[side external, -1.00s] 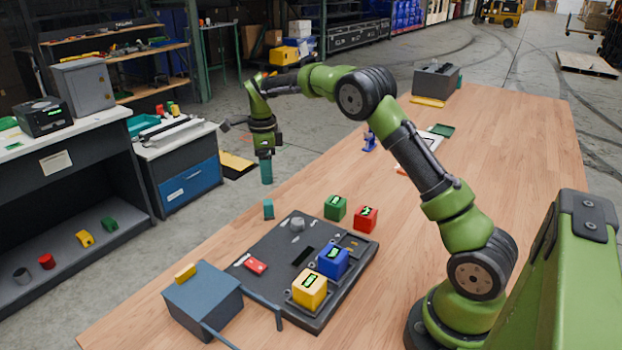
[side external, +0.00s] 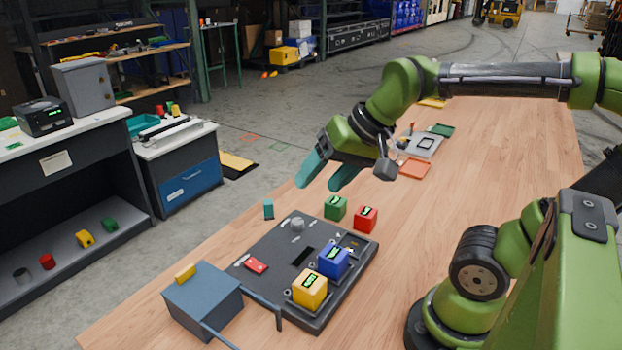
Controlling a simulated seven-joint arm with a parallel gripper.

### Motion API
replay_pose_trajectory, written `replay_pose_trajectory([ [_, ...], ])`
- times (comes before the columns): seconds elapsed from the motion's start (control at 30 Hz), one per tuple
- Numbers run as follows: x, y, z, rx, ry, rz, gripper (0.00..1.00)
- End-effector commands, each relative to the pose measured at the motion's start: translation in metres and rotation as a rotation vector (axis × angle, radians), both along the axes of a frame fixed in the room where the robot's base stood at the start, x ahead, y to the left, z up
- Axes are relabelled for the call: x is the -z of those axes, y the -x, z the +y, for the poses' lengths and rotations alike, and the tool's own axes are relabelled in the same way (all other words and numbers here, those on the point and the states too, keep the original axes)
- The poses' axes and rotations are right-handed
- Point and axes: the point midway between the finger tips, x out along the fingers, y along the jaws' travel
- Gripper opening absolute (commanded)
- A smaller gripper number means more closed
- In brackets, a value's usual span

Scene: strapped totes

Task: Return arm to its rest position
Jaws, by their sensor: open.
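My gripper (side external: 328,176) has two teal fingers spread apart with nothing between them. It hangs in the air in the middle of the side external view, above the far side of the wooden table (side external: 500,190). Below the gripper, a green cube (side external: 335,208) and a red cube (side external: 366,219) stand on or beside the far edge of a dark board (side external: 255,290). A blue cube (side external: 333,262) and a yellow cube (side external: 310,290) sit on the board's right part.
A small teal block (side external: 268,209) is behind the board. An orange tray (side external: 415,167) and a grey tray (side external: 424,144) lie farther back.

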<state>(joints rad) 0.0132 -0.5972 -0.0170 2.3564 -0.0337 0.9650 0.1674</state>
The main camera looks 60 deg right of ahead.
Motion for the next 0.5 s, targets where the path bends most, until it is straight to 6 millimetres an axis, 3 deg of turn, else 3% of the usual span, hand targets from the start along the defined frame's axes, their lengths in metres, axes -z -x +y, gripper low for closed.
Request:
replay_pose_trajectory([
  [0.03,0.005,0.012,0.003,-0.052,0.031,-0.032,0.63],
  [0.17,0.014,0.026,0.007,-0.141,0.088,-0.081,0.63],
  [0.5,0.017,0.030,0.008,-0.166,0.104,-0.093,0.63],
])
